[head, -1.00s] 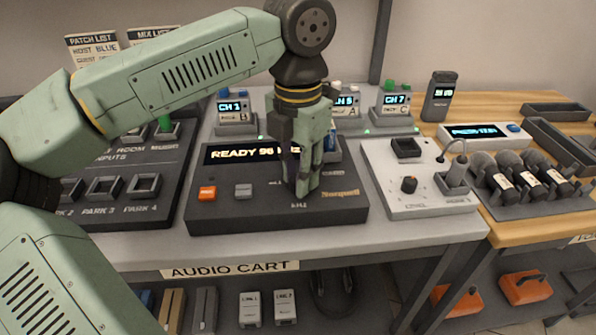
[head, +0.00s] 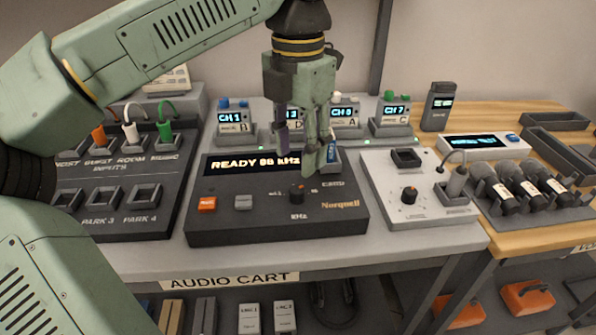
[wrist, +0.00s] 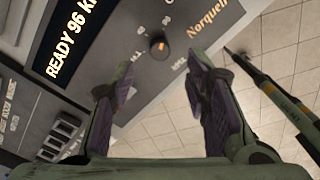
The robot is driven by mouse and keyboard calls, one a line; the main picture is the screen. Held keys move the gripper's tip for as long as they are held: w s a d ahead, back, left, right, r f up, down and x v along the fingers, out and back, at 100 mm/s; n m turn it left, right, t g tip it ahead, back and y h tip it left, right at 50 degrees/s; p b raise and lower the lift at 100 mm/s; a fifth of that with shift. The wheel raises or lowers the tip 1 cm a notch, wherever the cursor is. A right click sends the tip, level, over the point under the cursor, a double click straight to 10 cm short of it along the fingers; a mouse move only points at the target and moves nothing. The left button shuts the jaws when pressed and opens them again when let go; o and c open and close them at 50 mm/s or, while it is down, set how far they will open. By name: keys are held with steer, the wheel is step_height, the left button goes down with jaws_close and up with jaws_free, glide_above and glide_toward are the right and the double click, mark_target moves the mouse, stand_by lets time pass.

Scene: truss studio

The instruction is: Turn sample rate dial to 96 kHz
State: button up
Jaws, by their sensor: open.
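The sample rate dial (head: 297,190) is a small dark knob with an orange pointer on the dark Norquell recorder (head: 250,220), above a kHz label. The recorder's display (head: 252,163) reads READY 96 kHz in the wrist view (wrist: 72,38). My gripper (head: 305,160) is above the recorder, up and behind the dial in the head view. Its two fingers are apart and empty, and they do not touch the dial.
An orange button (head: 207,204) and a grey button (head: 243,202) sit left of the dial. Channel packs (head: 233,116) stand behind the recorder. A white panel with a knob (head: 409,195) is on the right, and a patch panel (head: 110,190) on the left.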

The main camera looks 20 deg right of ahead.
steer(key=shift+r, duration=2.3)
